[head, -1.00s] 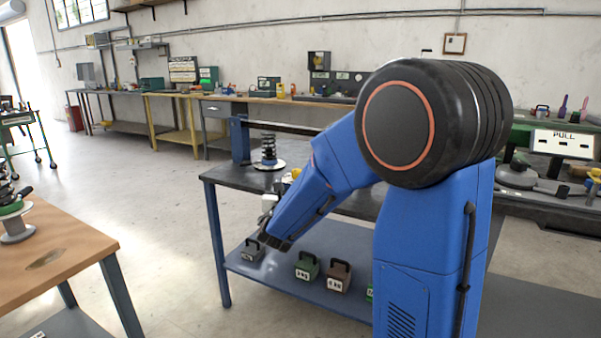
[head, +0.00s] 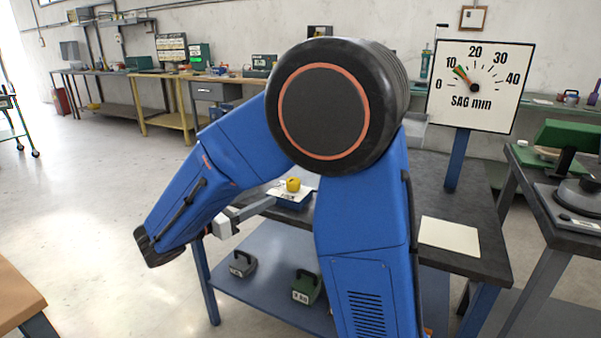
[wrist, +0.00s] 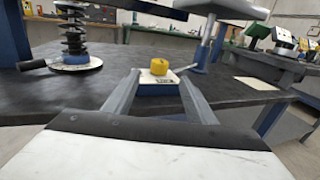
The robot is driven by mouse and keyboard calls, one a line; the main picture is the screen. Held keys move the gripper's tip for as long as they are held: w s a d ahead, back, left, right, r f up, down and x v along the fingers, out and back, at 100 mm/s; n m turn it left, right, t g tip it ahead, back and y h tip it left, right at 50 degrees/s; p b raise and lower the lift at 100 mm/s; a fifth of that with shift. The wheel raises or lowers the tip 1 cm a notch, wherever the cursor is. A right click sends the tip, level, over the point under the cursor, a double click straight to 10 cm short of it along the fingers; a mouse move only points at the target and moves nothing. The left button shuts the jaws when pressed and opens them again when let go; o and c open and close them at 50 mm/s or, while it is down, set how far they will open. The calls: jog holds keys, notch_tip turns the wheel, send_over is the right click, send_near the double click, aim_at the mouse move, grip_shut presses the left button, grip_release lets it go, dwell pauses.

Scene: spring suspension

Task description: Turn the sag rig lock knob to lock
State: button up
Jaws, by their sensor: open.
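The yellow lock knob (head: 293,184) sits on a white-topped blue box near the front edge of the dark rig table (head: 470,232). In the wrist view the knob (wrist: 159,66) shows ahead, framed between the two grey fingers. My gripper (head: 268,203) is open and empty, its fingers reaching toward the box from the left. In the wrist view my gripper (wrist: 159,78) has its fingertips on either side of the box; I cannot tell whether they touch it. A label on the box front is too small to read.
The sag dial (head: 480,85) stands on a blue post, its needle near 10. A coil spring (wrist: 74,42) on a round plate with a black handle stands at left in the wrist view. Weights, including a green one (head: 307,288), sit on the lower shelf. A pale sheet (head: 449,236) lies on the table.

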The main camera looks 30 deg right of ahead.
aim_at(298, 178)
jog(key=x, duration=1.7)
jog(key=shift+d, duration=0.2)
